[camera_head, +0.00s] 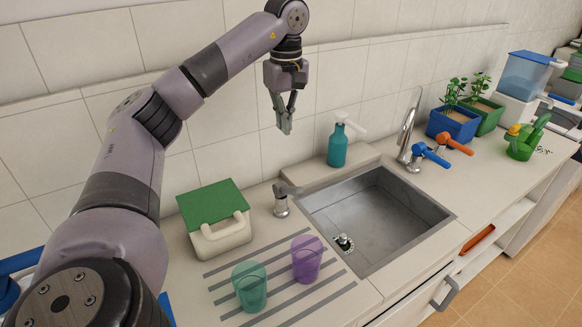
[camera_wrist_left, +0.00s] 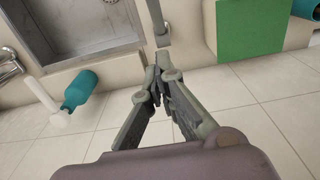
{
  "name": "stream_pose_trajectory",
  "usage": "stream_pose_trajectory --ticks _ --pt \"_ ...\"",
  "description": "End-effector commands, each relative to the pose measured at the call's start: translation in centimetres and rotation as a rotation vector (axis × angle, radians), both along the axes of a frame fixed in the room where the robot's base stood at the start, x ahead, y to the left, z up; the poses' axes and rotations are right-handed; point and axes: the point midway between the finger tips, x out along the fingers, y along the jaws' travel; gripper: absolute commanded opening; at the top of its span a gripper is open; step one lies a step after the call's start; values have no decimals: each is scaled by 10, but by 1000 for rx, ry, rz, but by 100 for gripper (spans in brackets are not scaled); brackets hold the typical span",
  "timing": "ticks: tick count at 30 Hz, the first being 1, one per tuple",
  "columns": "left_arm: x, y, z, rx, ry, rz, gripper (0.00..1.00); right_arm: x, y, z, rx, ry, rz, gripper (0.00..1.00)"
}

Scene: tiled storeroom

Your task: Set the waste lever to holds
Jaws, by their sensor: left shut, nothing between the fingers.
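The waste lever, a small grey metal post with a short handle (camera_head: 283,200), stands on the counter just left of the sink (camera_head: 440,214). It seems to be the grey bar near the top of the left wrist view (camera_wrist_left: 160,24). The sink's drain plug (camera_head: 343,242) sits on the basin floor, apparently raised a little. My left gripper (camera_head: 286,128) is shut and empty, pointing down in front of the wall, above the lever and apart from it. Its closed fingertips also show in the left wrist view (camera_wrist_left: 157,76). My right gripper is not in view.
A teal soap bottle (camera_head: 338,150) stands behind the sink, near the tap (camera_head: 408,135). A green-topped white box (camera_head: 220,235) is left of the lever. Teal (camera_head: 249,288) and purple (camera_head: 306,259) cups stand in front on the striped area. Planters (camera_head: 455,124) are further right.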

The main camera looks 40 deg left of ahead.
Motion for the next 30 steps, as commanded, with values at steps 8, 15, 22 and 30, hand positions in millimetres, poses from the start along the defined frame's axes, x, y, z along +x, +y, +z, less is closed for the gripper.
stream_pose_trajectory --ticks 8,15,22,30 --pt "0 -1 -4 -1 0 -1 0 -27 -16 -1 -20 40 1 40" --pt "0 1 -38 0 4 -1 0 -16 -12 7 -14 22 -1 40" --pt "0 2 -87 -1 4 0 0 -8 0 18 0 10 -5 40" --pt "-4 -15 -123 -1 -1 -3 0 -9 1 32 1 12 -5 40"
